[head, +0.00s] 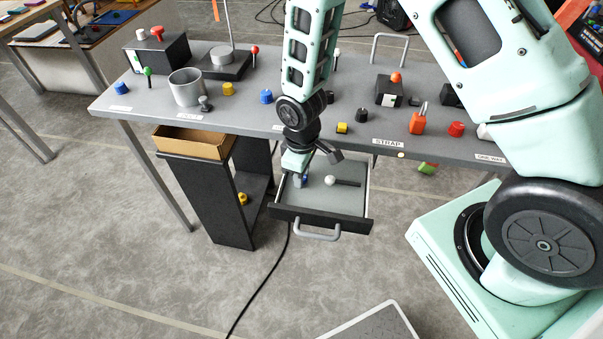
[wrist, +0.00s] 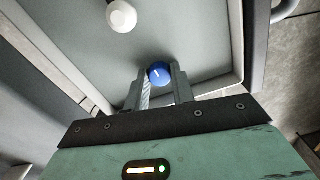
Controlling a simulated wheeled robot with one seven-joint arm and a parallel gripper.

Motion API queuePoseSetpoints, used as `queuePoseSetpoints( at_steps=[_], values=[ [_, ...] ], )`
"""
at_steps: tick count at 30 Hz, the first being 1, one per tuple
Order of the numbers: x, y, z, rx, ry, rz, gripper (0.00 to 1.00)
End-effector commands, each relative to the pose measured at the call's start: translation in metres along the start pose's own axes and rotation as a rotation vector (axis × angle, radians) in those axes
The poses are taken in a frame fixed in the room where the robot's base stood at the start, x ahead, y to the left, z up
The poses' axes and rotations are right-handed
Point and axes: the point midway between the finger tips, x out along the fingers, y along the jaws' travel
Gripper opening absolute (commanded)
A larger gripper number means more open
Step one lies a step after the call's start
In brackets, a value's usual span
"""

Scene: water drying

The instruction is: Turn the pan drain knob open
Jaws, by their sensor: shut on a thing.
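A grey pan (head: 325,202) with a dark front panel is pulled out under the bench like a drawer.
The grey bench (head: 335,125) above the pan carries a metal cup (head: 187,88), colored knobs and boxes. A cardboard tray (head: 192,142) on a dark stand is left of the pan. The pan's handle (head: 318,235) sticks out in front, over clear floor.

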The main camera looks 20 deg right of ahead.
Motion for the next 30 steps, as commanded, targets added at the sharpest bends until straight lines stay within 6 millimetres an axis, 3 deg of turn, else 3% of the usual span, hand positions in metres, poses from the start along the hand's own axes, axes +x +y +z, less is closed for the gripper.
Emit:
queuePoseSetpoints(
  at_steps=[22,23,25,30],
  values=[
    [-0.0008,0.0001,-0.0005,0.090,0.001,0.000,0.02],
    [-0.0008,0.0001,-0.0005,0.090,0.001,0.000,0.27],
    [-0.0008,0.0001,-0.0005,0.090,0.001,0.000,0.46],
    [-0.0005,0.0000,-0.0003,0.089,0.001,0.000,0.46]
  ],
)
